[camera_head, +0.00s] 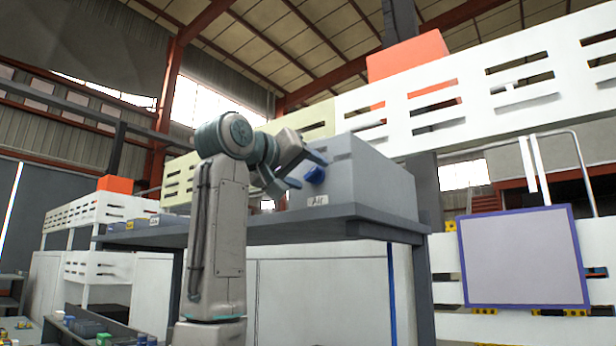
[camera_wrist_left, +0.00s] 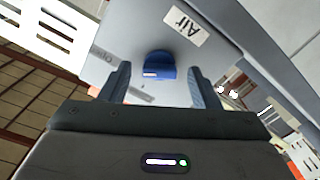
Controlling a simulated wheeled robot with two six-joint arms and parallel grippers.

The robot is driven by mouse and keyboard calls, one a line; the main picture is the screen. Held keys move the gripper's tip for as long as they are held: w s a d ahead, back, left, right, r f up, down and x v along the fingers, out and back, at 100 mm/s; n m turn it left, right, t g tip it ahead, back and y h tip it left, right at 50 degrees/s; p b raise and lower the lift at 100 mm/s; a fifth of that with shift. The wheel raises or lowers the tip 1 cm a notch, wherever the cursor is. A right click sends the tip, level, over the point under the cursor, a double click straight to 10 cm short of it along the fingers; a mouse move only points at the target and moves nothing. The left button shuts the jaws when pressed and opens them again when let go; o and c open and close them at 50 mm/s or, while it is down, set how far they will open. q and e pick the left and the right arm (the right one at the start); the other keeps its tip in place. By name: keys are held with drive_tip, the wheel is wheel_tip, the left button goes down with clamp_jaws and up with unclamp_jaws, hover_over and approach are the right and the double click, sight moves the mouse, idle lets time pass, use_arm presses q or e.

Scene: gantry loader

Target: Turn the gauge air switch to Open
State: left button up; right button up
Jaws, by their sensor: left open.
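The gauge air switch is a blue knob (camera_head: 314,175) on the front face of a grey box (camera_head: 372,172). A white label reading "Air" (camera_head: 318,200) is below the knob. My left gripper (camera_head: 305,170) is open at the knob. In the left wrist view, the blue knob (camera_wrist_left: 160,68) is ahead of and between the two open fingers (camera_wrist_left: 157,85), with the Air label (camera_wrist_left: 182,26) beyond it. Contact between the fingers and the knob does not show. A pale mark is on the knob; its setting cannot be read. My right gripper is not in view.
The grey box stands on a dark grey table (camera_head: 270,232). A white slotted gantry beam (camera_head: 480,85) runs behind and above. A purple-framed panel (camera_head: 523,257) is at the right. Small coloured items lie at the lower left. Space in front of the box is taken by my left arm.

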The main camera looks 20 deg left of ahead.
use_arm(q)
drive_tip(key=b+v, duration=0.4)
drive_tip(key=v, duration=0.5)
drive_tip(key=shift+s+a+b, duration=0.15)
drive_tip(key=shift+s+b, duration=0.15)
drive_tip(key=shift+s, duration=0.05)
